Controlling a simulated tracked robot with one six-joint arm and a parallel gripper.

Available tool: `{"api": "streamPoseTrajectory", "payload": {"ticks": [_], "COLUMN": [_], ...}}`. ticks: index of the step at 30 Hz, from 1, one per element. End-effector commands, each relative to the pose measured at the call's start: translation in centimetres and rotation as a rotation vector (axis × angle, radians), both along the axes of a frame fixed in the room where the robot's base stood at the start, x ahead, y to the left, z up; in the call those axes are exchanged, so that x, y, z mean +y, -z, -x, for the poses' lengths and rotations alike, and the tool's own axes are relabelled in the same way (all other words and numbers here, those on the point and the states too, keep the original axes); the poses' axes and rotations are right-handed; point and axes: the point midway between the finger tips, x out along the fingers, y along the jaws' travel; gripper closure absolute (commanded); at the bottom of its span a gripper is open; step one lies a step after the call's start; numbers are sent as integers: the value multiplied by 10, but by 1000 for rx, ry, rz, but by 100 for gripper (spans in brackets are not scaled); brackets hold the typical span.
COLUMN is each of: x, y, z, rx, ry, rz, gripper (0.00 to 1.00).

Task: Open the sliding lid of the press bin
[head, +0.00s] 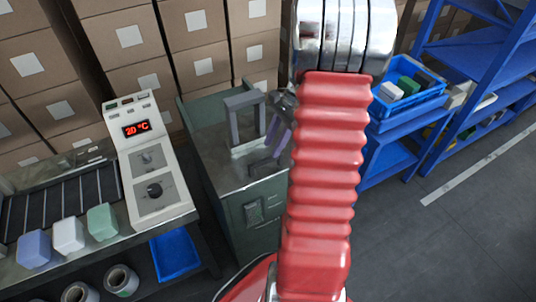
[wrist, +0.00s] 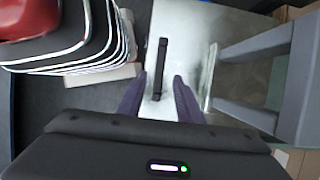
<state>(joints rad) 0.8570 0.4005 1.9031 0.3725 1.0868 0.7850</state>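The press bin (head: 253,215) is a green-grey cabinet with a metal top, in the middle of the head view. Its pale metal lid (wrist: 185,35) fills the upper middle of the wrist view. A dark bar handle (wrist: 161,60) lies on the lid and also shows in the head view (head: 264,169). My gripper (wrist: 159,77) is open, with its two purple fingers on either side of the handle's near end as seen in the wrist view. In the head view my gripper (head: 275,143) appears just above the handle. I cannot tell whether the fingers reach down around it.
A grey arch frame (head: 234,120) stands on the bin top beside my gripper. A control panel (head: 150,165) and roller conveyor (head: 60,205) with coloured blocks stand left. Stacked cartons (head: 190,30) are behind. A blue shelf (head: 480,55) stands right; floor is clear there.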

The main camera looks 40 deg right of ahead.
Motion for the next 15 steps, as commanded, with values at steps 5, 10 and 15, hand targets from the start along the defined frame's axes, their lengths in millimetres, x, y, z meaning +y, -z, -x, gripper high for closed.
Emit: {"api": "streamPoseTrajectory", "payload": {"ticks": [5, 10, 15], "x": [11, 16, 18], "y": [25, 40, 44], "z": [-3, -5, -5], "rx": [2, 1, 1], "ry": [-2, -1, 0], "rz": [-3, -1, 0], "gripper": [67, 67, 67]}}
